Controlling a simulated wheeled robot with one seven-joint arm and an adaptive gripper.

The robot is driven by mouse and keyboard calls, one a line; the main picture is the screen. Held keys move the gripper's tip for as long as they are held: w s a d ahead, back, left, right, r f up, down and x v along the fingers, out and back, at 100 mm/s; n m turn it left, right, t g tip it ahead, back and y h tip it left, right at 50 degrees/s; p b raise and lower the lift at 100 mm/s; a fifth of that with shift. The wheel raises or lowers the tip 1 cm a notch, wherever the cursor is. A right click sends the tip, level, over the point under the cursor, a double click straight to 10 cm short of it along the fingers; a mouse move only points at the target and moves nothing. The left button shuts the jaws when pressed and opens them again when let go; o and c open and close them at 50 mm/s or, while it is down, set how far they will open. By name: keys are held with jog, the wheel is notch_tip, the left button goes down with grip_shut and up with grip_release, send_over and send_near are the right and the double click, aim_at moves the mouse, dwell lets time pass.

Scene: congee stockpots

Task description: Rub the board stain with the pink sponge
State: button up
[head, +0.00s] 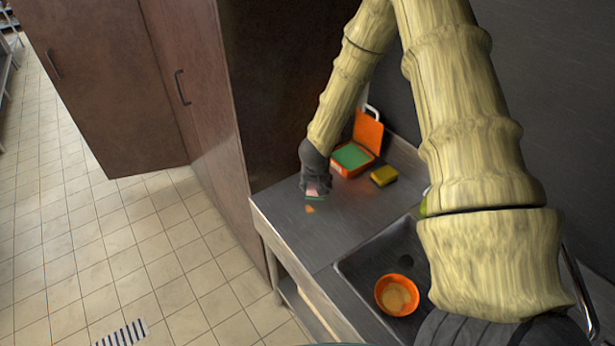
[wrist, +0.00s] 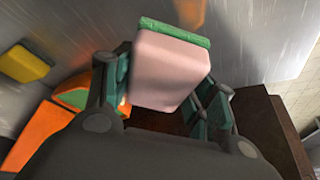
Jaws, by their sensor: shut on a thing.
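The pink sponge (wrist: 168,72) with a green scouring side is between the fingers of my gripper (wrist: 160,85), which is shut on it. In the head view, my gripper (head: 315,187) points down over the grey steel counter, and a bit of the pink sponge (head: 313,192) shows below it. A small orange stain (head: 310,209) lies on the grey surface just in front of the sponge. In the wrist view an orange patch (wrist: 187,10) shows behind the sponge's green edge, partly hidden. I cannot tell whether the sponge touches the surface. No separate board is distinguishable.
An open orange box (head: 368,133) with a green inside stands behind my gripper. A yellow sponge (head: 384,176) lies beside it. A sink with an orange bowl (head: 381,300) is at the front right. A brown cabinet (head: 188,80) borders the counter's left. The counter's front left is clear.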

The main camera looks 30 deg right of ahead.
jog(key=shift+w+r, duration=0.2)
jog(key=shift+r, duration=0.95)
jog(key=shift+s+a+r, duration=0.1)
jog(key=shift+s+r, duration=0.05)
jog(key=shift+r, duration=0.45)
jog(key=shift+f, duration=0.1)
